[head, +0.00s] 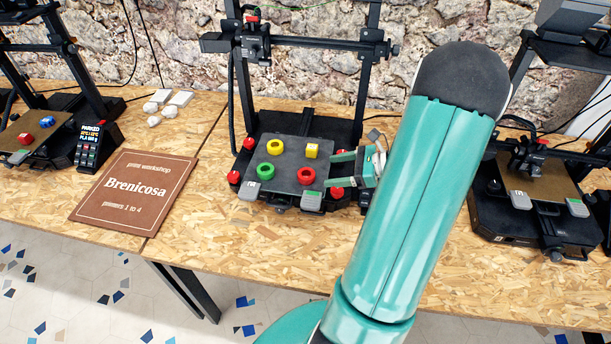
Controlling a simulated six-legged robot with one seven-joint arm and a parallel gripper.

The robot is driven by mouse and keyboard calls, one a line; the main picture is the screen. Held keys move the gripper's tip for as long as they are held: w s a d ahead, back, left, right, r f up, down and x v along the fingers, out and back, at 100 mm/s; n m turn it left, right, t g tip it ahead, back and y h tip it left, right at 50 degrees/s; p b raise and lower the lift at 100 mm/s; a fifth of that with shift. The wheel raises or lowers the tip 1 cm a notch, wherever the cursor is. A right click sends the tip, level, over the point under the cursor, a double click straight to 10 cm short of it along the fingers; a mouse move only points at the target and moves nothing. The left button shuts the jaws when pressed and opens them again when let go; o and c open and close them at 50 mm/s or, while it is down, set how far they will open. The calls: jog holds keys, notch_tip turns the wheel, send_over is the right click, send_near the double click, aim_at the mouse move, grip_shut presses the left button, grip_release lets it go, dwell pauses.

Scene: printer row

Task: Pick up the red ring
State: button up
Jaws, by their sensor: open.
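The red ring (307,176) lies flat on the dark print bed (288,187) of the middle printer, near the bed's front right. My gripper (331,168) reaches in from the right, just to the right of the ring. Its two teal fingers are apart, one towards the back and one towards the front, and nothing shows between them. I see a small gap between the fingertips and the ring. My teal arm covers the area right of the bed.
A yellow ring (275,147), a green ring (266,170) and a yellow block (312,151) share the bed. Red knobs (234,177) stand at its corners. The printer frame (369,90) rises behind. A brown sign (135,191) lies left. Another printer (530,190) stands right.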

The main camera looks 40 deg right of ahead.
aim_at(301, 174)
jog(key=x, duration=0.7)
jog(key=shift+w+a+f, duration=0.15)
jog(key=shift+w, duration=0.15)
jog(key=c, duration=1.1)
